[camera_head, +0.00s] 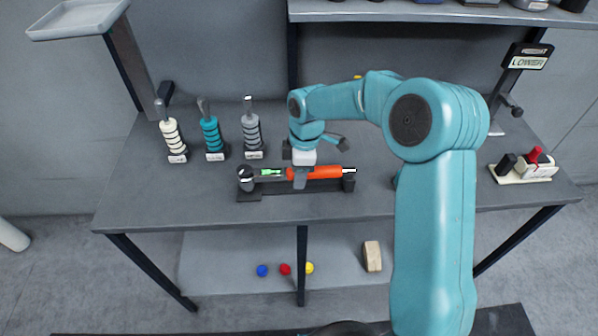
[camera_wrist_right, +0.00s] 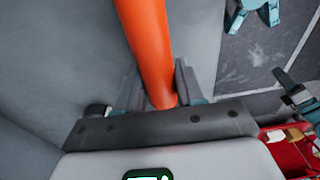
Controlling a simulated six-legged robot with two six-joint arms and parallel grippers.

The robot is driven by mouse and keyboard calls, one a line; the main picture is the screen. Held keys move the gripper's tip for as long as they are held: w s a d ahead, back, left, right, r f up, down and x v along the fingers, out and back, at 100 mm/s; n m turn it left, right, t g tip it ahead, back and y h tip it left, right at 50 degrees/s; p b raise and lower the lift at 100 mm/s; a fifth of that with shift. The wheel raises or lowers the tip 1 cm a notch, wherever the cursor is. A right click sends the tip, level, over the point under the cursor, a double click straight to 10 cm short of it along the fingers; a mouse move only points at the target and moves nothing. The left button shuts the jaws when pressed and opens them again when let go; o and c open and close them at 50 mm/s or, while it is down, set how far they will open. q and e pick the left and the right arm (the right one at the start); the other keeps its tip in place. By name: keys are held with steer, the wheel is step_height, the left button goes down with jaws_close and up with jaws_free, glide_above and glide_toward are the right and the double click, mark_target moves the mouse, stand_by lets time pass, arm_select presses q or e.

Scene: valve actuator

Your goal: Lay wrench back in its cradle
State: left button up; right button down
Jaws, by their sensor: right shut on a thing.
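The wrench has an orange handle (camera_head: 325,172) and a dark shaft with a green display (camera_head: 271,172) to its left. It lies level, along and over the black cradle (camera_head: 275,190) on the workbench. Its left end is at the round dark end piece (camera_head: 245,178) and its right tip is at the cradle's right post (camera_head: 348,183). I cannot tell whether it rests fully in the supports. My right gripper (camera_head: 300,180) is shut on the handle from above. In the right wrist view the orange handle (camera_wrist_right: 150,50) passes between the fingers (camera_wrist_right: 155,95). My left gripper is not seen.
White, teal and grey ribbed handles (camera_head: 172,138) stand behind the cradle to the left. A small white block with a red part (camera_head: 535,165) is at the right end. A shelf (camera_head: 440,12) runs above. The bench's front left (camera_head: 170,195) is clear.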

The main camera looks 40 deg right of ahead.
steer(key=shift+f+b, duration=0.75)
steer(key=shift+f, duration=0.25)
steer(key=c, duration=0.6)
jaws_free()
steer(key=r, duration=0.5)
steer(key=d+r, duration=0.1)
steer(key=r, duration=1)
steer(key=shift+s+d+r, duration=0.15)
steer(key=shift+s+d, duration=0.1)
steer(key=shift+d, duration=0.1)
steer(key=shift+s, duration=0.1)
